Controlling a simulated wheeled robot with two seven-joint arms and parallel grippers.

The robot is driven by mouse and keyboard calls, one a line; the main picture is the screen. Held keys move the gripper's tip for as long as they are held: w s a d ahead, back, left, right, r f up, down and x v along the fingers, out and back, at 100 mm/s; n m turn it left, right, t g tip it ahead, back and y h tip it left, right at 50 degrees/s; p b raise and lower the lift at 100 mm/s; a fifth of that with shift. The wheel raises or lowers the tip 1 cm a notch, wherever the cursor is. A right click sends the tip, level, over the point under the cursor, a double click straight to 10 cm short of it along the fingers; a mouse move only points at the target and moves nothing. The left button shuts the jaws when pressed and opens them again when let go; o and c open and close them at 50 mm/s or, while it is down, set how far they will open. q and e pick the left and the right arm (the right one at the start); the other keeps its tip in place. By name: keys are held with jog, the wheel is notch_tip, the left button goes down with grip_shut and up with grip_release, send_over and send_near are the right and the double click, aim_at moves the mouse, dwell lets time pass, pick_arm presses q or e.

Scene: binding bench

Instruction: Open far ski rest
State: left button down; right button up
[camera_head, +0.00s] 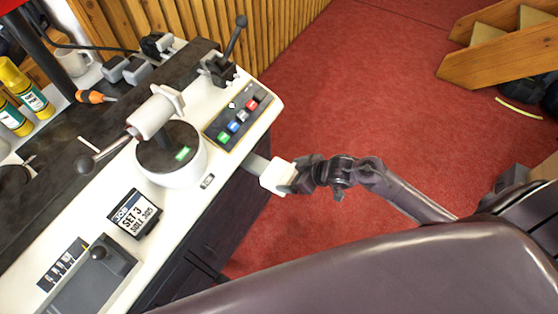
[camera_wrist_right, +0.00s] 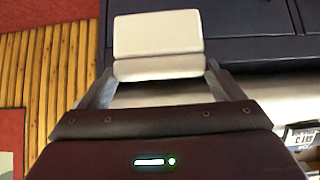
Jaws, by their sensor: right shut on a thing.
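The far ski rest shows as a white block (camera_head: 275,175) on a short grey bar (camera_head: 256,163) that sticks out from the bench's right side, low beside the button panel. My right gripper (camera_head: 292,177) is shut on the white block. In the right wrist view the white block (camera_wrist_right: 157,36) sits at the ends of the two fingers of my right gripper (camera_wrist_right: 155,75), in front of dark cabinet fronts. The gripper hides part of the block in the head view. My left gripper is not in view.
The white bench (camera_head: 85,210) carries a clamp on a round base (camera_head: 170,150), a button panel (camera_head: 237,117), a lever (camera_head: 232,50) and a job card (camera_head: 133,213). Red floor (camera_head: 340,90) lies clear to the right. Wooden steps (camera_head: 490,50) stand at the upper right.

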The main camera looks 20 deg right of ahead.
jog(key=shift+s+d+p, duration=0.45)
jog(key=shift+s+d, duration=0.3)
jog(key=shift+s, duration=0.25)
jog(key=shift+s+d+p, duration=0.45)
jog(key=shift+s+d, duration=0.3)
jog(key=shift+s, duration=0.2)
jog(key=o, duration=1.2)
pick_arm(q)
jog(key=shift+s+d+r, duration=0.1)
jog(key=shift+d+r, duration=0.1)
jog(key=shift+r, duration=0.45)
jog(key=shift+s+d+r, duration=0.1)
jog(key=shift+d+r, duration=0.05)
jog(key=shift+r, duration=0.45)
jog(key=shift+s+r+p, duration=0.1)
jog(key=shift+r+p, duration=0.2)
jog(key=shift+p, duration=0.05)
pick_arm(e)
jog(key=v, duration=0.7)
jog(key=shift+s+d+r, duration=0.15)
jog(key=shift+s+r, duration=0.05)
jog(key=shift+r, duration=0.05)
